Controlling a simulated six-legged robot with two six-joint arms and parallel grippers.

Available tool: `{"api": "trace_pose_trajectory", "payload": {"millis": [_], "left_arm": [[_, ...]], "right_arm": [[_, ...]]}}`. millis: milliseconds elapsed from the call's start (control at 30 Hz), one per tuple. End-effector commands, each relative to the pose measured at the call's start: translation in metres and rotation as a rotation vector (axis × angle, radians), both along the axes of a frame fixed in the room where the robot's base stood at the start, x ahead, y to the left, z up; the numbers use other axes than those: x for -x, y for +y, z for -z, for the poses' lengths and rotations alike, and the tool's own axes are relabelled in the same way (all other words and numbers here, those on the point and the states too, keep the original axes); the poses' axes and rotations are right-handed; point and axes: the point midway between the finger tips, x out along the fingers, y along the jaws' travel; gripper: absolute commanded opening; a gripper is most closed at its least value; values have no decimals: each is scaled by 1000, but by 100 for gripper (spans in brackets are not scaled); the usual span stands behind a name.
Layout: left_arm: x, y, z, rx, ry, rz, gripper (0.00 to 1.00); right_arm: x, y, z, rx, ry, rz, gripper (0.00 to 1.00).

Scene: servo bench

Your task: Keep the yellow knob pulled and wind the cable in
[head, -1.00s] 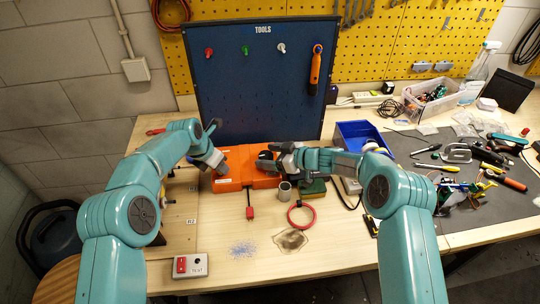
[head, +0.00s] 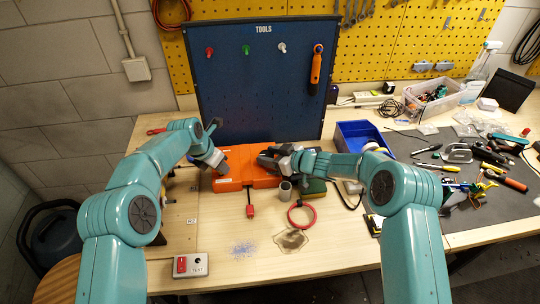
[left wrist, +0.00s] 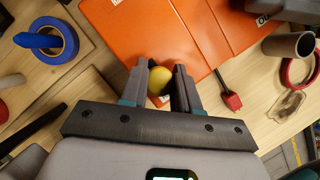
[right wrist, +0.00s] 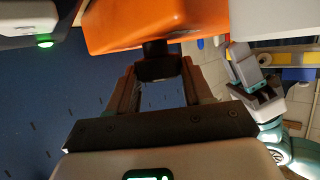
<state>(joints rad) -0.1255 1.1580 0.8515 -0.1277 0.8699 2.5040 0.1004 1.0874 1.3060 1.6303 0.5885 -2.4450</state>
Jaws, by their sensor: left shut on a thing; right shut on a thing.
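The orange cable box (head: 232,183) lies on the bench below the blue tool board. My left gripper (head: 218,168) is at its left end. In the left wrist view, the left gripper (left wrist: 161,70) is shut on the yellow knob (left wrist: 158,82) beside the box's edge. My right gripper (head: 268,160) is at the box's right part. In the right wrist view, the right gripper (right wrist: 162,80) is shut on a dark crank handle (right wrist: 158,63) against the orange box. A short black cable with a red plug (head: 250,211) extends from the box's front; the plug also shows in the left wrist view (left wrist: 232,101).
A grey cup (head: 285,192), a red ring (head: 301,215) and a green block (head: 313,187) are close to the right. A switch box (head: 190,265) stands at the front left. A blue bin (head: 358,137) is further right. The front middle bench is mostly clear.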

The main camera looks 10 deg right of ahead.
Motion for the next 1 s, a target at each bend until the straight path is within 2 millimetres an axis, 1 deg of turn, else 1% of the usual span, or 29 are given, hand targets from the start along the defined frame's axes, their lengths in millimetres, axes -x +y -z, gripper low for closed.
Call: {"api": "trace_pose_trajectory", "payload": {"millis": [33,100,367,467,567,800,900,1000], "left_arm": [[1,0,1,1,3,1,3],[1,0,1,0,4,1,3],[1,0,1,0,4,1,3],[1,0,1,0,4,1,3],[1,0,1,0,4,1,3],[1,0,1,0,4,1,3],[1,0,1,0,4,1,3],[1,0,1,0,4,1,3]], "right_arm": [[-1,0,-1,0,-3,0,56],[-1,-1,-1,0,-3,0,75],[0,-1,0,0,-1,0,75],[3,-5,-3,0,-2,1,75],[12,-15,-9,0,-1,2,75],[48,-53,-31,0,-2,4,75],[61,-65,-38,1,-2,2,75],[70,-74,-43,1,-3,2,75]]}}
